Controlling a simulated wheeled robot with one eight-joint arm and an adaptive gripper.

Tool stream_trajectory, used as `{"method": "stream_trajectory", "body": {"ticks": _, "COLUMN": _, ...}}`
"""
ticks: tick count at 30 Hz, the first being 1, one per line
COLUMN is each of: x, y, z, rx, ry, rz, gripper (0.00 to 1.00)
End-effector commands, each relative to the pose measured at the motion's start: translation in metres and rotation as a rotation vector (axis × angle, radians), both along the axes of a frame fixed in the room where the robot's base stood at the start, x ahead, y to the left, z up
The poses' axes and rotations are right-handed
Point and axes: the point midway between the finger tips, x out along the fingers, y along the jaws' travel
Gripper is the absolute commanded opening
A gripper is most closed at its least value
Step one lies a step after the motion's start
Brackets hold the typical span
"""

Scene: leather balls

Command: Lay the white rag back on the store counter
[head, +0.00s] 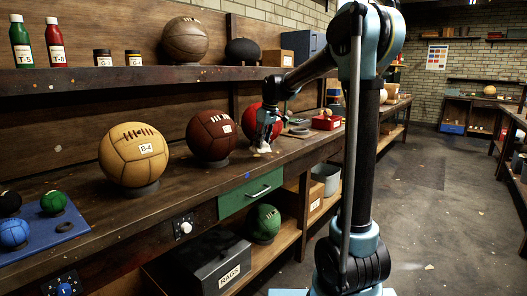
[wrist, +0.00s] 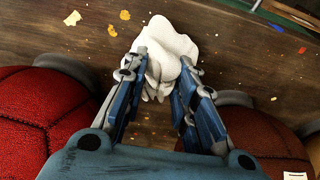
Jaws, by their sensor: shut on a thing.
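The white rag (wrist: 165,45) is crumpled between the two fingers of my gripper (wrist: 163,75) in the wrist view. My gripper is shut on it. In the head view the rag (head: 263,148) shows as a small white patch under my gripper (head: 265,138), at or just above the wooden counter (head: 195,185). I cannot tell whether the rag touches the counter. My gripper is between the maroon ball (head: 212,136) and the red ball (head: 250,120), toward the front edge.
A yellow ball (head: 133,155) stands left of the maroon ball. Balls flank my gripper closely on both sides in the wrist view. A red box (head: 326,122) is farther right on the counter. A RAGS box (head: 212,268) sits below. The counter front near the rag is clear.

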Motion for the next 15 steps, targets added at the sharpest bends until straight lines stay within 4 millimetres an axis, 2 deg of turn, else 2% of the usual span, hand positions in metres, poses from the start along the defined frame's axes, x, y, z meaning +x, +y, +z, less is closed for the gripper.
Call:
{"method": "stream_trajectory", "body": {"ticks": 9, "x": -0.001, "y": 0.003, "z": -0.036, "rx": 0.000, "ry": -0.001, "rz": 0.003, "gripper": 0.03}}
{"method": "stream_trajectory", "body": {"ticks": 15, "x": -0.001, "y": 0.002, "z": -0.040, "rx": 0.000, "ry": -0.001, "rz": 0.003, "gripper": 0.03}}
